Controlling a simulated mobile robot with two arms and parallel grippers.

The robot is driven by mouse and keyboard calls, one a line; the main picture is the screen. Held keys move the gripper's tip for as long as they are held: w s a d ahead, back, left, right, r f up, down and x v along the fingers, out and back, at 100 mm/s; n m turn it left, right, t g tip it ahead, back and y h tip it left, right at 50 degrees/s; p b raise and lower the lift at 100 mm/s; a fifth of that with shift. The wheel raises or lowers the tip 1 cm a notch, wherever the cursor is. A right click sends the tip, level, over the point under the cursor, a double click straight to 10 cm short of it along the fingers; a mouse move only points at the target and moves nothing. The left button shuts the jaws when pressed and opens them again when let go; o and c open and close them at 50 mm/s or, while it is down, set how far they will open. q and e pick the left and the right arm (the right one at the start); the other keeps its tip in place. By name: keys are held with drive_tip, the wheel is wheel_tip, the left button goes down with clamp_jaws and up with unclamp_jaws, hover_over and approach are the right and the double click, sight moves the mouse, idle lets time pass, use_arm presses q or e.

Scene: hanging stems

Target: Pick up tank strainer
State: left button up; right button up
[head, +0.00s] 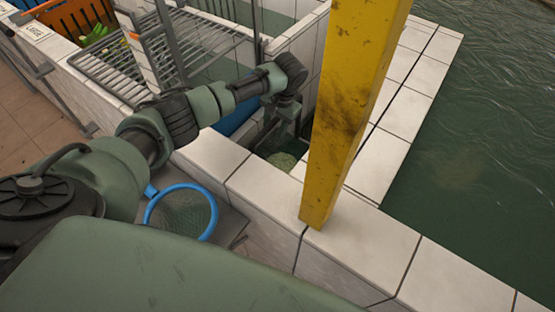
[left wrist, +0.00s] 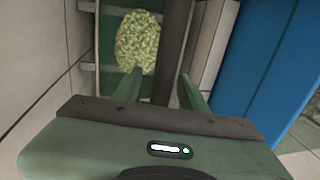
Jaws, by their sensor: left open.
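A pale green, speckled oval thing (head: 283,160) lies low in a narrow walled slot beside the yellow post; I cannot tell for sure whether it is the tank strainer. It also shows in the left wrist view (left wrist: 138,42), beyond my fingertips. A blue-rimmed round mesh strainer (head: 182,212) lies outside the slot, on a grey surface near my arm. My left gripper (head: 277,136) reaches down into the slot above the speckled thing. Its fingers (left wrist: 160,83) are apart, with nothing seen held between them. The slot's depth is partly hidden by my arm. My right gripper is out of view.
A yellow post (head: 345,110) stands close to the right of my left gripper. White tiled walls (head: 255,190) edge the slot. A blue panel (left wrist: 250,60) stands at the gripper's right in the wrist view. A wire rack (head: 110,65) is behind my arm; green water (head: 480,150) lies right.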

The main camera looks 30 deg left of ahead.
use_arm(q)
clamp_jaws()
drive_tip(key=shift+r, duration=0.1)
